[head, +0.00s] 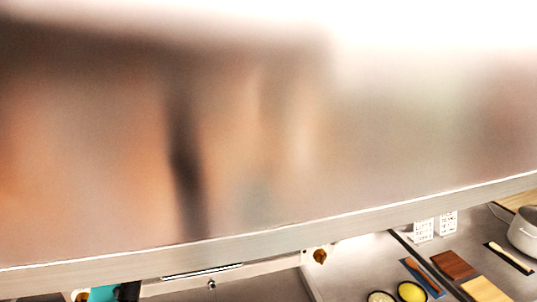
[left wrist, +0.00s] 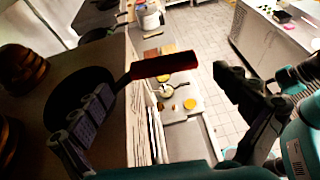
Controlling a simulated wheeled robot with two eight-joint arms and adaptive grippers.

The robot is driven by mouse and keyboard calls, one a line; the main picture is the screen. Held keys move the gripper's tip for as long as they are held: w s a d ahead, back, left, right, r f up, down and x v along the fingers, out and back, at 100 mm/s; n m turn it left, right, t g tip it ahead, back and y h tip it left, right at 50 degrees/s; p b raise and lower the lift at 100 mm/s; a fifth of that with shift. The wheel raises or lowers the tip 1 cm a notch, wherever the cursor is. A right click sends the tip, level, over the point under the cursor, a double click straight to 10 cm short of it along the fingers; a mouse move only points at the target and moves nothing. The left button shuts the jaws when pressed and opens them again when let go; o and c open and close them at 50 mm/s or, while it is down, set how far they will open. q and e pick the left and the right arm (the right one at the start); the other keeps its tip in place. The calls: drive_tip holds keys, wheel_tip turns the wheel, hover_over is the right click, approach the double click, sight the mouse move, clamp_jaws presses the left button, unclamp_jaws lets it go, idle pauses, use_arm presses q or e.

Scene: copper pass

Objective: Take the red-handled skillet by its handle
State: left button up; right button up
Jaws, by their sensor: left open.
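The red-handled skillet shows in the left wrist view. Its dark round pan (left wrist: 68,88) lies at the left on a brown surface, partly hidden behind one finger of my left gripper. Its red handle (left wrist: 165,66) points right, past the edge of that surface. My left gripper (left wrist: 163,82) is open, with one finger over the pan side and the other to the right of the handle's end. The handle shows between the two fingers in the picture and nothing is gripped; its depth from the fingers is unclear. I cannot make out the skillet in the head view. My right gripper is not in view.
A large reflective metal panel with a pale lower edge (head: 270,232) fills most of the head view. Dark rounded objects (left wrist: 22,68) stand beside the pan. Tiled floor (left wrist: 215,45) lies beyond.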

use_arm(q)
drive_tip(key=p+x, duration=0.1)
drive_tip(key=x, duration=0.4)
drive_tip(key=shift+w+d+r, duration=0.1)
drive_tip(key=shift+w+d, duration=0.05)
drive_tip(key=shift+d, duration=0.1)
drive_tip(key=shift+a, duration=0.15)
drive_tip(key=c, duration=0.4)
drive_tip(key=shift+s, duration=0.25)
drive_tip(key=c, duration=1.2)
